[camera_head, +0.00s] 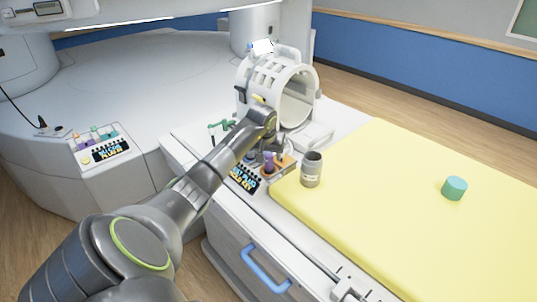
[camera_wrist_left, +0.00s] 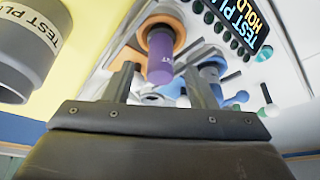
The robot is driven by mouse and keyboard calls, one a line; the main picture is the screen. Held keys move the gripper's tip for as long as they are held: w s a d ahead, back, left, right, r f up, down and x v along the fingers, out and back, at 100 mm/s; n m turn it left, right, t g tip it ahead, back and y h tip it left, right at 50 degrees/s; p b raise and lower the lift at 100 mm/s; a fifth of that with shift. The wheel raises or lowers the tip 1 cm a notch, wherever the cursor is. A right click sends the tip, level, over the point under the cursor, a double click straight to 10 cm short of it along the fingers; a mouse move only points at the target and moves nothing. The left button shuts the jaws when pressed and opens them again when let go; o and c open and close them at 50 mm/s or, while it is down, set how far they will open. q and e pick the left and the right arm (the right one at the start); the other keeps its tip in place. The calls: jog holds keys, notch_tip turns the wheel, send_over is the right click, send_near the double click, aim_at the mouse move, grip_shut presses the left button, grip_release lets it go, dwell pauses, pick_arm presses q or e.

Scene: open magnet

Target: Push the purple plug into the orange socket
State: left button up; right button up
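The purple plug (camera_wrist_left: 160,58) stands at the orange socket (camera_wrist_left: 178,30) in the left wrist view, with the socket's ring around its far end. How deep it sits cannot be told. In the head view the plug (camera_head: 268,158) is small, beside the orange socket piece (camera_head: 286,163) on the bed's console. My left gripper (camera_wrist_left: 158,82) is open, its two fingers apart on either side of the plug, with visible gaps. In the head view my left wrist is above the plug and the fingertips are hard to make out. My right gripper is not in view.
A grey cup-like piece marked TEST PLUG (camera_wrist_left: 28,50) stands close by, also on the yellow mat's corner (camera_head: 312,170). A blue socket (camera_wrist_left: 212,68) and a lit display (camera_wrist_left: 240,22) are next to the plug. A white ring coil (camera_head: 297,95) stands behind. A teal cylinder (camera_head: 454,188) lies farther right.

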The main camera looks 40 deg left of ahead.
pick_arm(q)
jog(key=b+v, duration=0.3)
jog(key=v, duration=1.4)
jog(key=shift+r+b, duration=0.15)
jog(key=shift+b, duration=0.15)
jog(key=shift+d, duration=0.1)
